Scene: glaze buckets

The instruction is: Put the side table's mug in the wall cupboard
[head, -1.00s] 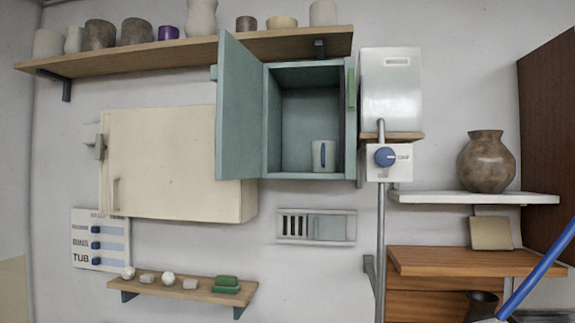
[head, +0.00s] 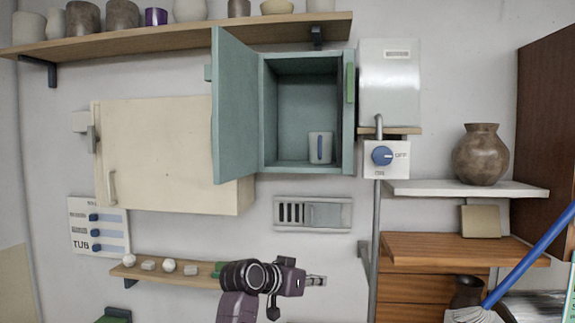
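The teal wall cupboard (head: 310,168) hangs on the wall with its door (head: 236,110) swung wide open to the left. My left gripper (head: 316,281) is low in the view, well below the cupboard and apart from the mug. Nothing shows between its fingers, but they are too small and edge-on to tell how far apart they are. My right gripper is out of view. The side table is not identifiable here.
A long shelf of pots (head: 180,33) runs above the cupboard. A closed cream cabinet (head: 165,155) is at left, and a white box (head: 389,85) with a dial panel (head: 386,160) at right. A small shelf (head: 190,273) lies behind my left arm. A blue-handled broom (head: 530,255) leans at right.

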